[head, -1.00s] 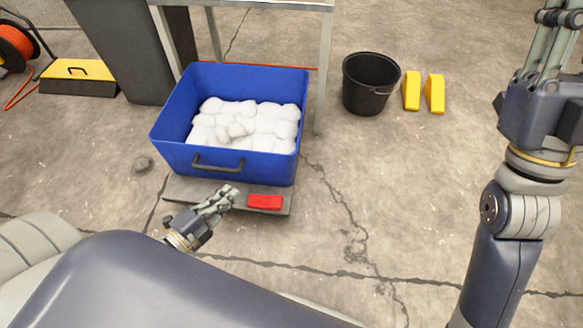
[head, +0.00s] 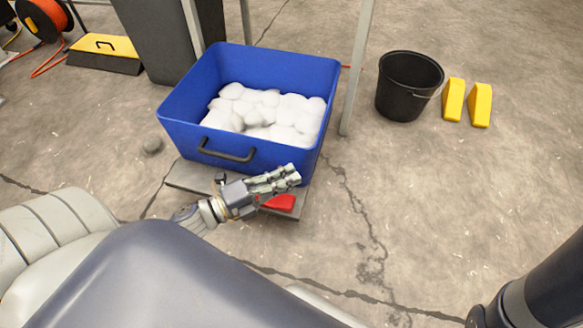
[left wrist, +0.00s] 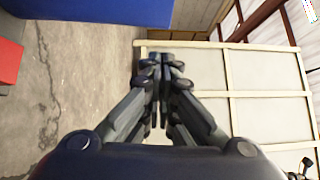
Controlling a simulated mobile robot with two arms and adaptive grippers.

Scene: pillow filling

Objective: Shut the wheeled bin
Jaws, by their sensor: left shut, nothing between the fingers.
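The bin is an open blue tub (head: 180,134) with a dark handle (head: 227,150) on its front wall, and it holds white stuffing (head: 265,107). It stands on a low grey platform (head: 190,176), and no lid shows over it. A red block or pedal (head: 280,202) is on the platform's front right. My left gripper (head: 293,175) is shut and empty, just in front of the bin's front wall and above the red piece, partly covering it. In the left wrist view the fingers (left wrist: 162,65) are together. A blue wall edge (left wrist: 10,45) shows at upper left. My right gripper is out of view.
A black bucket (head: 408,88) and two yellow wedges (head: 453,99) stand to the right. Table legs (head: 357,70) rise close behind the bin. The floor at front right is clear.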

